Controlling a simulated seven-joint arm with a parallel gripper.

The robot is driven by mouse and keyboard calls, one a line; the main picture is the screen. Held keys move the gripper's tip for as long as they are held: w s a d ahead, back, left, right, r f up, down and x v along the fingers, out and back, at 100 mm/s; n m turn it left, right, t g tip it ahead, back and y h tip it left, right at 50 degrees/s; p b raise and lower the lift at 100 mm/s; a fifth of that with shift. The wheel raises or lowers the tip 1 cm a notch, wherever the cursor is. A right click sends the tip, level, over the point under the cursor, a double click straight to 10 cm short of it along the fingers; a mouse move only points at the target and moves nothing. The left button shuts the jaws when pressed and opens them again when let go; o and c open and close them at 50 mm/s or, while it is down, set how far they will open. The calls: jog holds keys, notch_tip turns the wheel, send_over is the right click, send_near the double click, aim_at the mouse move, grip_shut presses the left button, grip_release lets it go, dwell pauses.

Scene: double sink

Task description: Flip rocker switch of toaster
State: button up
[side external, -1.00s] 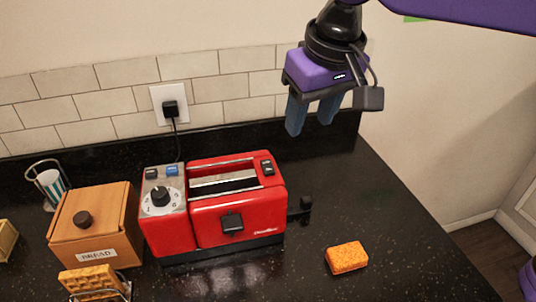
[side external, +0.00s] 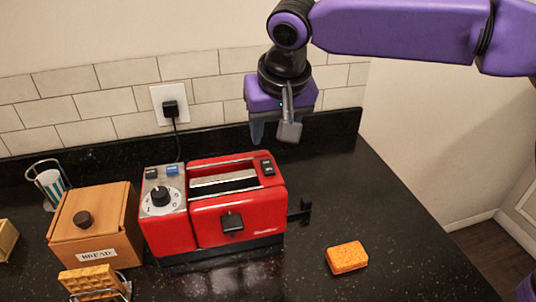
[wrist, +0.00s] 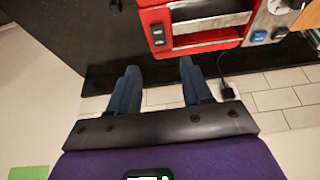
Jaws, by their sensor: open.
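The red toaster (side external: 240,217) stands on the black counter with its slot facing up. Its black rocker switch (side external: 268,167) is on the top at the right end; it also shows in the wrist view (wrist: 158,35). A dial (side external: 160,196) and small grey and blue buttons (side external: 172,170) sit on the left part. My gripper (side external: 270,131) is above and behind the toaster's right end, pointing down. In the wrist view its two blue fingers (wrist: 157,78) are apart with nothing between them, and the rocker switch lies just beyond them, not touched.
A wooden bread box (side external: 95,228) is left of the toaster, with a waffle rack (side external: 95,281) in front. An orange sponge (side external: 347,257) lies to the right. A black lever (side external: 301,211) sticks out from the toaster's right side. A plugged-in cord (side external: 176,140) runs behind it.

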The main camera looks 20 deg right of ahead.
aim_at(267, 162)
jog(key=x, duration=0.9)
jog(key=shift+w+f, duration=0.1)
jog(key=shift+f, duration=0.05)
